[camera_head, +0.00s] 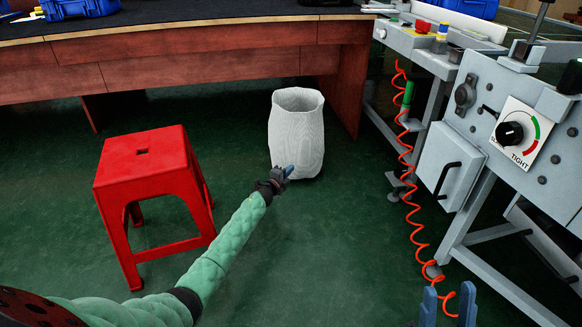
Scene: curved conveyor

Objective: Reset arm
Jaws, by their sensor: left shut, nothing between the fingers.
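My left arm reaches in from the lower left in a green padded sleeve. Its gripper (289,171) is shut and empty, in front of the white woven bin in the picture. Whether it touches the bin cannot be told. My right gripper (448,299) shows only its two blue fingers at the bottom edge, right of centre. The rest of the right arm is out of view.
A red stool (143,160) stands at left on the green floor. The white bin (297,135) stands before a wooden desk (180,45). A grey machine (500,130) with a dial and coiled orange hose (410,190) fills the right side.

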